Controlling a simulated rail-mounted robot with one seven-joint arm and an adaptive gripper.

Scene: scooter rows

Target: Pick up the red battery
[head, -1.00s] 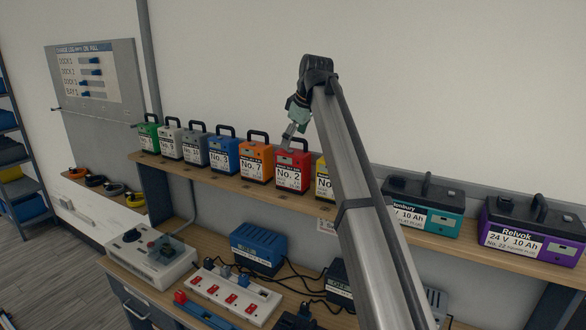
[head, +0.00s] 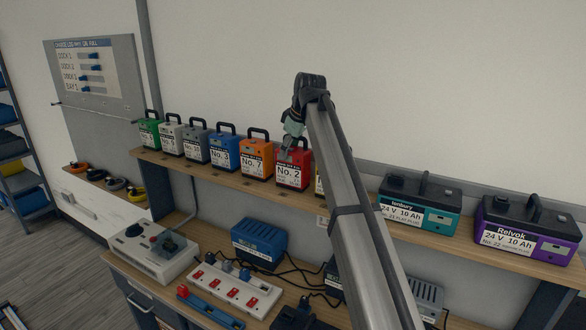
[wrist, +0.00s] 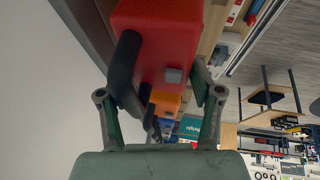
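The red battery (head: 294,172), labelled No. 2, stands upright on the wooden shelf between the orange and yellow batteries. My gripper (head: 287,150) is at its top, by the handle, and partly covers it in the head view. In the wrist view the red battery (wrist: 160,40) is large at the top, with its black handle (wrist: 125,72) close to the left finger. My gripper (wrist: 158,82) is open there, its two fingers wide apart. The handle is not clamped; whether the left finger touches it I cannot tell.
The orange battery (head: 256,160) is close on the left; the yellow battery (head: 319,180) is mostly hidden behind my arm. Teal (head: 425,208) and purple (head: 524,231) batteries stand further right. Below are a power strip (head: 235,290) and a blue charger (head: 259,244).

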